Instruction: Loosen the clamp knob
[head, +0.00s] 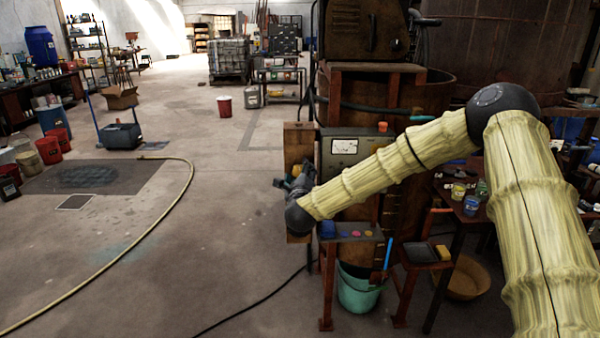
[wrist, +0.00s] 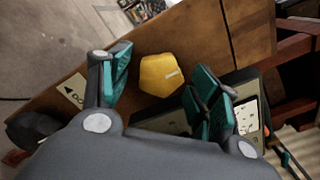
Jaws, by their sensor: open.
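The clamp knob (wrist: 162,75) is a yellow, blunt-cornered knob with a small pale mark, set against a brown wooden board (wrist: 235,35) in the wrist view. My gripper (head: 290,184) is open at the board on the left side of the machine in the head view. In the wrist view its teal-padded fingers stand on the left and right of the knob, with gaps showing on both sides. I cannot tell how deep the fingers reach along the knob.
A grey control box with a white gauge (head: 345,147) stands right of the board.

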